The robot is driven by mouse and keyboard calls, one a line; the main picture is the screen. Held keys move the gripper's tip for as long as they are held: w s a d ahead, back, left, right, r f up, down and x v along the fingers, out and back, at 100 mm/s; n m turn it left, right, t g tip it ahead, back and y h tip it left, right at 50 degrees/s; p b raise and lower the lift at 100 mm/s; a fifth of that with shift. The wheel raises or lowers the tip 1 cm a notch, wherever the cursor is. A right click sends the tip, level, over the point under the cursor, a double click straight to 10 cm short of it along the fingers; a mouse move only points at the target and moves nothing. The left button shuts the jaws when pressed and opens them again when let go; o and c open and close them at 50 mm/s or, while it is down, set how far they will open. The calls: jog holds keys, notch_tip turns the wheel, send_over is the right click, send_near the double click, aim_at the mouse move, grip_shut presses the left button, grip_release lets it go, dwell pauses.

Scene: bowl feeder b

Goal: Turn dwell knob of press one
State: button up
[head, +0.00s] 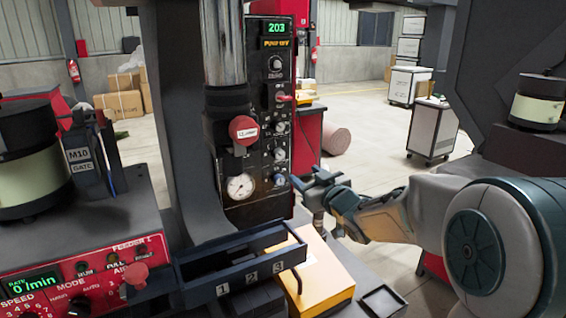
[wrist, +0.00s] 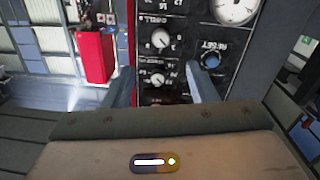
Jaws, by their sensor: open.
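The press panel (head: 262,105) is black, with a green 203 display at its top. Its small knobs run down the right side; one lower knob (head: 279,154) shows left of my gripper (head: 314,186). In the wrist view, a white-pointer knob (wrist: 160,40) has a partly blurred label above it that may read DWELL. A smaller knob (wrist: 157,80) sits below it. My open gripper also shows in the wrist view (wrist: 163,82), with one finger on each side of the smaller knob in the picture. No contact with a knob shows. The gripper is empty.
A blue RESET button (wrist: 211,60) is close to the right finger. A round gauge (head: 240,187) and a red mushroom button (head: 243,130) are on the press. A numbered dark tray (head: 238,262) and a yellow box (head: 318,275) lie below. Open floor is behind.

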aim_at(281, 156)
jog(key=p+x, duration=0.2)
jog(key=x, duration=1.2)
jog(key=shift+d, duration=0.1)
jog(key=c, duration=1)
